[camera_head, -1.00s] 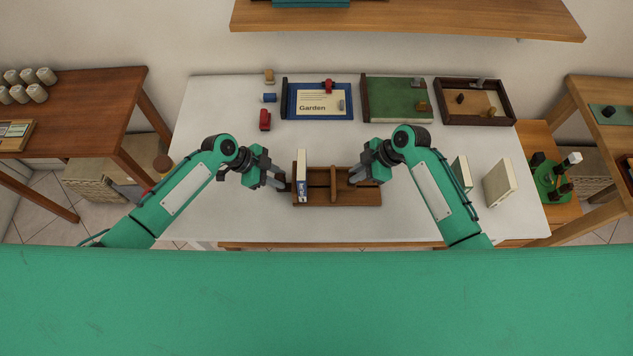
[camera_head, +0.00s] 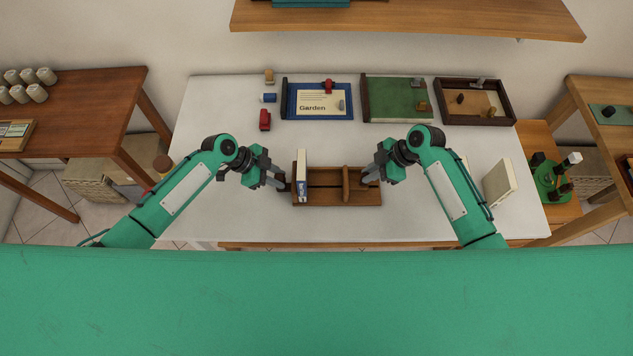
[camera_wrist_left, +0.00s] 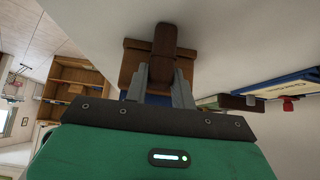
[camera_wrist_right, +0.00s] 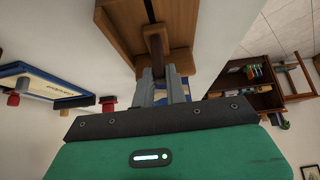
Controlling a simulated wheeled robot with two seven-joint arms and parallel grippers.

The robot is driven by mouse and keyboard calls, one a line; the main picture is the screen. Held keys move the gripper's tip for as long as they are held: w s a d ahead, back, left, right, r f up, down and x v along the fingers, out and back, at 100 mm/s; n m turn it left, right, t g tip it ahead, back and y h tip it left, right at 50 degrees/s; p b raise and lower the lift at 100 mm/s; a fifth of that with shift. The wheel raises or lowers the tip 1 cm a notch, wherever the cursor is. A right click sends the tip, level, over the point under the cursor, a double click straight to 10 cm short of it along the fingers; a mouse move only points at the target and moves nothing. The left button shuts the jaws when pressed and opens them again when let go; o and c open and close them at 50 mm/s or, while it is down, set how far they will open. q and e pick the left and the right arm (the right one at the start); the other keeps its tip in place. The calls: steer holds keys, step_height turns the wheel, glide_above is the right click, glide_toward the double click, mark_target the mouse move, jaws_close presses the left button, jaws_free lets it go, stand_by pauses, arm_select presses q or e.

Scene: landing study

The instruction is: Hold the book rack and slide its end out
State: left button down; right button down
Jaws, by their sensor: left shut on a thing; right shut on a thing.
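The wooden book rack (camera_head: 325,200) lies on the white table, with a long dark groove in its floor. A white book with a blue label (camera_head: 302,175) stands at its left end. The rack's sliding end (camera_head: 346,184), an upright wooden plate, stands right of the middle, with open floor between it and the book. My left gripper (camera_head: 280,184) is shut on the rack's left end, a dark brown part in the left wrist view (camera_wrist_left: 163,45). My right gripper (camera_head: 362,174) is shut on the sliding end's dark brown part (camera_wrist_right: 156,48); the exact contact is partly hidden.
A cream book (camera_head: 500,182) stands at the right; another is mostly hidden behind my right arm. Behind lie a blue Garden book (camera_head: 287,101), a green book (camera_head: 398,98), a brown tray (camera_head: 512,112) and small red and blue pieces. A wall shelf (camera_head: 400,17) hangs above.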

steer(key=shift+d, duration=0.45)
steer(key=c, duration=1.3)
jaws_free()
steer(key=shift+c, duration=0.2)
steer(key=v, duration=1.2)
